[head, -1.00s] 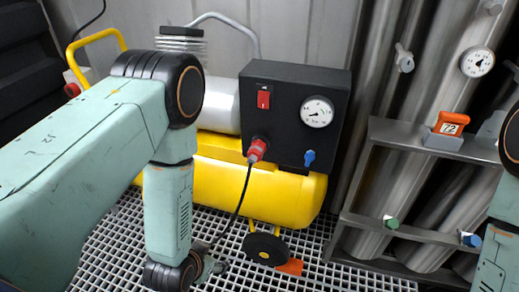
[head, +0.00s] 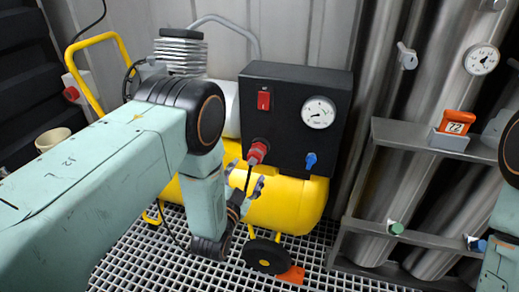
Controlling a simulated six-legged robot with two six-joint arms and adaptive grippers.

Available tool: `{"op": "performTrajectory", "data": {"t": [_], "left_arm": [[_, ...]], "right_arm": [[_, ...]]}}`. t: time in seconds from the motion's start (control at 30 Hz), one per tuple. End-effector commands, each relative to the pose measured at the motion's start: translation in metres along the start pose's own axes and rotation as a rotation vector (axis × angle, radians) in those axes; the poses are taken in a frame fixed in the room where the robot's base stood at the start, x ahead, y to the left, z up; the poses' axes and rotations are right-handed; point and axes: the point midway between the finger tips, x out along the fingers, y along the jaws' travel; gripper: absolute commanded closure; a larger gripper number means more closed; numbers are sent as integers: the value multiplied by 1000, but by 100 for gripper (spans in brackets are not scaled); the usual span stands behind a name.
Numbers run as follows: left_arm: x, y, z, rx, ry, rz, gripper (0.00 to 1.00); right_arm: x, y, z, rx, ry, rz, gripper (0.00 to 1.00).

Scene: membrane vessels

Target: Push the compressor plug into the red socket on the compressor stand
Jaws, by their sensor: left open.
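The yellow compressor (head: 290,205) stands on the grating with a black control box (head: 335,85) on top. The red socket (head: 258,147) is on the lower left of the box front. The compressor plug (head: 253,160) is at the socket, with its black cable hanging down from it; how deep it sits I cannot tell. My left gripper (head: 252,189) is open, below the plug and close to the cable, in front of the yellow tank. My wrist partly hides the gripper and the lower cable. My right arm shows at the right edge; its gripper is out of view.
The box also carries a red switch (head: 264,100), a gauge (head: 318,112) and a blue valve (head: 311,160). A black wheel (head: 265,255) is below. A metal rack (head: 400,134) with an orange meter (head: 457,122) and steel vessels stands at the right.

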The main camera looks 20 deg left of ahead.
Motion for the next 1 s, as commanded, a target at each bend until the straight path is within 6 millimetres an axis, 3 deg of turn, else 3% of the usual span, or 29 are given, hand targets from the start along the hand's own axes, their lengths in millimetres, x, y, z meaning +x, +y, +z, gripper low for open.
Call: {"op": "performTrajectory", "data": {"t": [0.7,1.0], "left_arm": [[78,1,2,-1,1,-1,30],[89,0,0,-1,0,0,30]], "right_arm": [[45,0,0,0,0,0,28],[49,0,0,0,0,0,28]]}}
